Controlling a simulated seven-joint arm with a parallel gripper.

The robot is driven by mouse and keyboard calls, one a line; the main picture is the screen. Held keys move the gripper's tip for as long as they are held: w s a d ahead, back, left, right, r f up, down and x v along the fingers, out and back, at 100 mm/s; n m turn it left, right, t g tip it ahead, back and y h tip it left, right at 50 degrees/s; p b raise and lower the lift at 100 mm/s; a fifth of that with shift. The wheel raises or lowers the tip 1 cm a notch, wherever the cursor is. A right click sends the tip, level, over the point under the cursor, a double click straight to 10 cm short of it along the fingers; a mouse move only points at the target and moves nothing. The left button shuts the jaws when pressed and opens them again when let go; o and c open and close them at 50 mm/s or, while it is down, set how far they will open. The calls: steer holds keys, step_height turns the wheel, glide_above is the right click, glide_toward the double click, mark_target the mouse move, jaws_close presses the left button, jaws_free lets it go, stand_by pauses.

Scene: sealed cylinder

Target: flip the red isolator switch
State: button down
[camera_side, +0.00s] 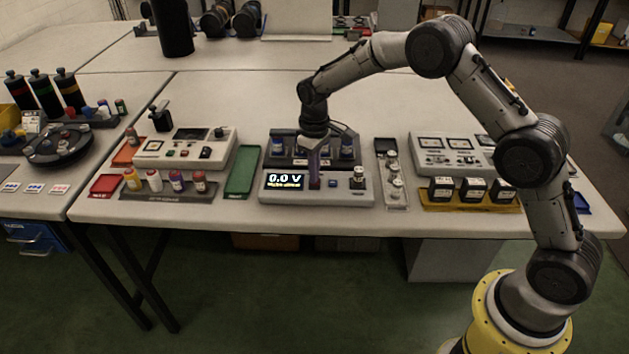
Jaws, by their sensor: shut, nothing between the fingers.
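A grey console (345,199) stands at the front middle of the table. Its lit display (283,181) reads 0.0 V. My gripper (315,183) points down at the console, just right of the display, with its fingers shut and empty. The fingertips are at or just above the console top; I cannot tell if they touch it. I cannot make out a red isolator switch on the console; the gripper covers part of the top there. A small dark button (333,184) and a metal knob (358,178) show to the right of my fingers.
Behind the console a dark rack holds blue-labelled cylinders (347,147), close to my gripper on both sides. A green tray (242,171) lies left. A metal tray (393,182) and a panel with meters (455,153) stand right.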

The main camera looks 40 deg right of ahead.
steer(key=shift+f, duration=0.45)
stand_by(0.3)
steer(key=shift+r, duration=3.55)
